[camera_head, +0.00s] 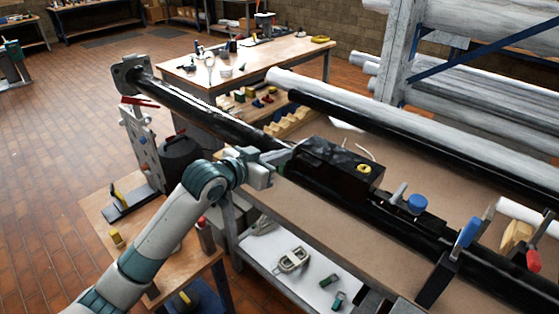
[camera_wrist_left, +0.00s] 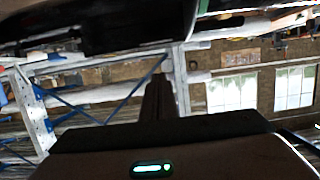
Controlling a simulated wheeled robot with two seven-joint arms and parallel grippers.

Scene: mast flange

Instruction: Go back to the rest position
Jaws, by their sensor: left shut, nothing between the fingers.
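A long black mast (camera_head: 200,107) runs from upper left to lower right in the head view, with a grey flange plate (camera_head: 128,74) at its far left end. A dark box-shaped part (camera_head: 330,168) sits along the mast near the middle. My left gripper (camera_head: 284,157) is shut and empty, its tips close to the left end of that box; I cannot tell whether they touch. In the left wrist view its closed fingers (camera_wrist_left: 158,100) point up toward a blurred dark shape. My right gripper is not in view.
Clamps with a blue handle (camera_head: 468,232) and a red handle (camera_head: 533,260) stand at the lower right. A small wooden table (camera_head: 170,258) with tools lies below my left arm. A rack of pipes (camera_head: 480,95) fills the upper right. Open tiled floor (camera_head: 50,150) lies at left.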

